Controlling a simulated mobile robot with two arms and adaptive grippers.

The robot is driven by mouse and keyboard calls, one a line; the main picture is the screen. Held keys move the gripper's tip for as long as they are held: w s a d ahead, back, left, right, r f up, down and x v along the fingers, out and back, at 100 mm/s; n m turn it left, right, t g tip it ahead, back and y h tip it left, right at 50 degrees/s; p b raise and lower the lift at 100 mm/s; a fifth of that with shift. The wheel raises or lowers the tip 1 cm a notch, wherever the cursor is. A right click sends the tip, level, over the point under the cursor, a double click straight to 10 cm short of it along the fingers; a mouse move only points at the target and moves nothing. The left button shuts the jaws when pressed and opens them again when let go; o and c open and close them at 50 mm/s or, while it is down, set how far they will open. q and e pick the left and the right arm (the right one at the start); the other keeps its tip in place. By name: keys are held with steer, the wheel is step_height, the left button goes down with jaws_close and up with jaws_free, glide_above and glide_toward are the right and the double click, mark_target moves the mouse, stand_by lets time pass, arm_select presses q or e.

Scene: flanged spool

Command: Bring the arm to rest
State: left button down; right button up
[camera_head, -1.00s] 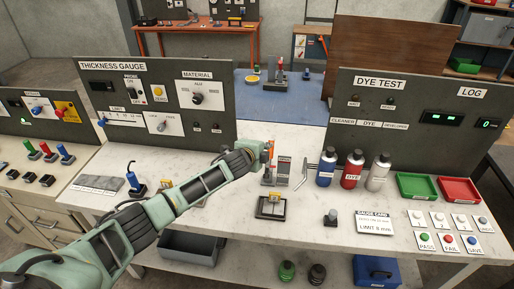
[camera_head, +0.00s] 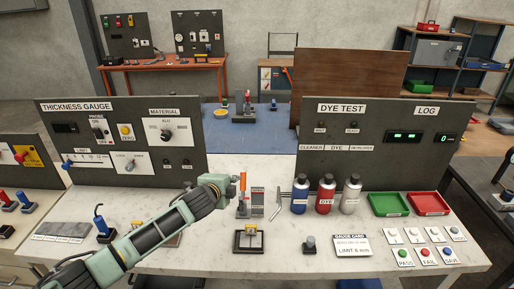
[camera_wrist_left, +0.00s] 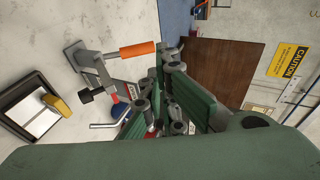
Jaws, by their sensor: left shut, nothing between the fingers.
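My left arm (camera_head: 150,236) reaches in from the lower left over the white bench in the head view. Its wrist ends just left of a clamp stand with an orange handle (camera_head: 242,182). My left gripper shows in the left wrist view (camera_wrist_left: 160,108), its green and grey fingers shut with nothing held. Beyond its fingers, in that view, are the orange handle (camera_wrist_left: 137,50) and the clamp's grey base. In the head view the fingers are hidden or too small to make out. My right gripper is in neither view.
A square black fixture with a yellow block (camera_head: 249,239) lies in front of the stand. Blue (camera_head: 299,197), red (camera_head: 325,197) and white (camera_head: 350,197) bottles stand to its right, near green (camera_head: 389,205) and red trays (camera_head: 429,204). The thickness gauge panel (camera_head: 100,160) rises behind the arm.

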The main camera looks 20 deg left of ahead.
arm_select(q)
steer(key=s+d+f+n+g, duration=0.1)
steer(key=s+d+f+n, duration=0.2)
steer(key=s, duration=0.4)
steer(key=s+d+f+n+g+h, duration=0.1)
steer(key=s+d+f+g, duration=0.1)
steer(key=s+d+f, duration=0.3)
steer(key=s+d+f+n+g, duration=0.1)
steer(key=s+d+f+n, duration=0.15)
steer(key=s, duration=0.55)
steer(key=s+a+n+g, duration=0.3)
steer(key=s+n+g, duration=0.35)
steer(key=s, duration=1.95)
step_height(320, 180, down, 32)
steer(key=s+n+b, duration=0.1)
steer(key=s+b, duration=0.1)
steer(key=b, duration=0.5)
steer(key=s+a+f+b, duration=0.1)
steer(key=s+f+b, duration=0.2)
steer(key=s+f, duration=0.5)
steer(key=s+a+f+g+b, duration=0.1)
steer(key=s+a+f+b, duration=0.1)
steer(key=s+f, duration=0.7)
step_height(320, 180, down, 6)
steer(key=shift+s+f+y+b, duration=0.15)
steer(key=shift+f+y+b, duration=0.1)
steer(key=shift+y+b, duration=0.15)
